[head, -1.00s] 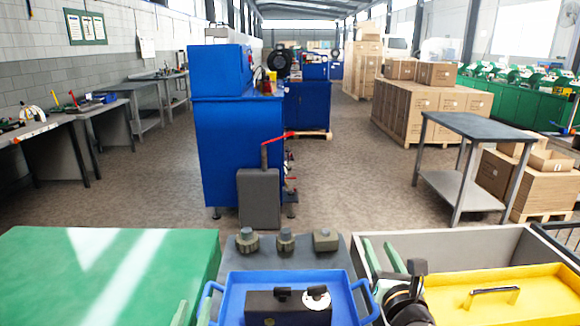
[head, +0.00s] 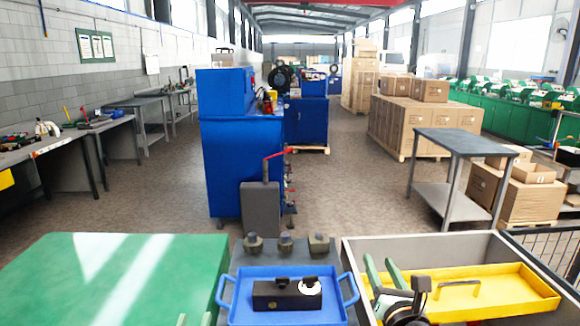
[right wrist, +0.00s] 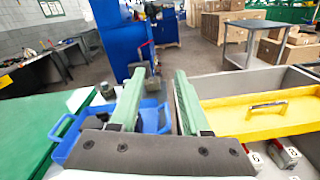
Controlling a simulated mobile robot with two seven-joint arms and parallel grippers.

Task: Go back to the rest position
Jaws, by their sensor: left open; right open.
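My right gripper (head: 384,264) shows at the bottom right of the head view, over the left part of the grey bin. Its two green fingers stand apart with nothing between them. In the right wrist view the open fingers (right wrist: 155,75) point toward the floor and blue cabinet beyond. Of my left gripper (head: 195,320), only the green fingertips show at the bottom edge of the head view, in front of the green table. They stand apart and look empty.
A blue tray (head: 335,318) holds a black box (head: 270,297) with a white dial. A yellow tray (head: 530,283) sits in the grey bin (head: 450,252). A green table (head: 60,270) is at left. A blue cabinet (head: 225,165) stands ahead, with open floor around it.

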